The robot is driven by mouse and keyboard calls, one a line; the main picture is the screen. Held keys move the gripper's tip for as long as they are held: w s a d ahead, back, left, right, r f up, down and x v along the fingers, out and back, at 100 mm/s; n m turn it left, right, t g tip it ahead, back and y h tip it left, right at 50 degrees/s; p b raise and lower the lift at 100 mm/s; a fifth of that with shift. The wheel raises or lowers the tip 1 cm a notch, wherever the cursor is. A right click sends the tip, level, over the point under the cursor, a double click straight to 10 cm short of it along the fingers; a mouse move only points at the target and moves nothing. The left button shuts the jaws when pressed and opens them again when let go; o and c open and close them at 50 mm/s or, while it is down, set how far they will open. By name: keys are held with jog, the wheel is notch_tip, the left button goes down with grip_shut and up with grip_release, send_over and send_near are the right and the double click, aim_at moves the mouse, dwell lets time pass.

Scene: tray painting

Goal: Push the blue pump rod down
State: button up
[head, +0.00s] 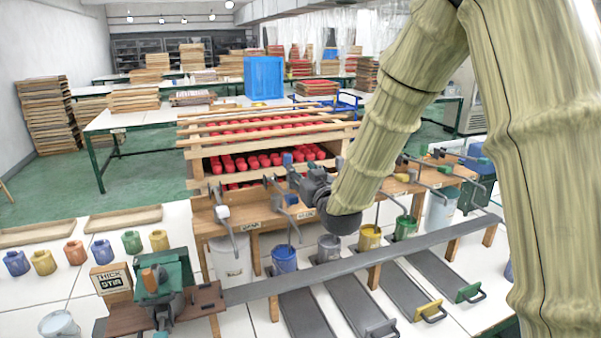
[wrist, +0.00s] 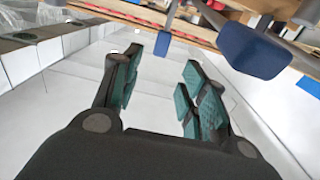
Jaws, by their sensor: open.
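My gripper (wrist: 160,95) is open, its teal-padded fingers apart with nothing between them. In the head view it shows as the dark part (head: 312,186) at the end of my arm, in front of the wooden rack. In the wrist view a large dark blue block (wrist: 250,48) hangs on a grey rod beyond and right of the fingers, apart from them. A smaller blue block (wrist: 162,44) is ahead, between the finger directions. In the head view a blue handle piece (head: 291,199) is left of my gripper, above the blue pot (head: 284,259). Which blue piece is the pump rod's end is unclear.
Grey levers stand along the wooden bench, over a white bucket (head: 230,262), a grey pot (head: 329,248), a yellow pot (head: 370,237) and a green pot (head: 405,227). A long grey rail (head: 340,266) crosses in front. Red items fill the rack (head: 265,161) behind.

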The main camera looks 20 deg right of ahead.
jog(key=shift+w+r, duration=0.1)
jog(key=c, duration=0.5)
jog(key=shift+w+a+r, duration=0.15)
jog(key=shift+w, duration=0.2)
jog(key=c, duration=0.3)
jog(key=w+r+g, duration=0.1)
jog(key=r, duration=0.1)
jog(key=w+a+r+g, duration=0.1)
jog(key=w+g, duration=0.1)
jog(key=w+a+r+g+y, duration=0.1)
jog(key=w+r, duration=0.1)
jog(key=shift+a+r+n+g+p, duration=0.15)
jog(key=shift+r+n+g+p, duration=0.15)
jog(key=shift+p, duration=0.1)
grip_shut()
notch_tip(320, 180, up, 9)
jog(key=s+d+g+h, duration=0.1)
jog(key=d+g, duration=0.1)
jog(key=g, duration=0.2)
jog(key=p, duration=0.4)
send_over(288, 155)
jog(key=f, duration=0.5)
jog(key=shift+s+f, duration=0.25)
jog(key=f, duration=0.1)
jog(key=f+p, duration=0.1)
jog(key=f, duration=0.1)
jog(key=shift+w, duration=0.25)
jog(key=shift+f+p, duration=0.45)
jog(key=shift+f, duration=0.4)
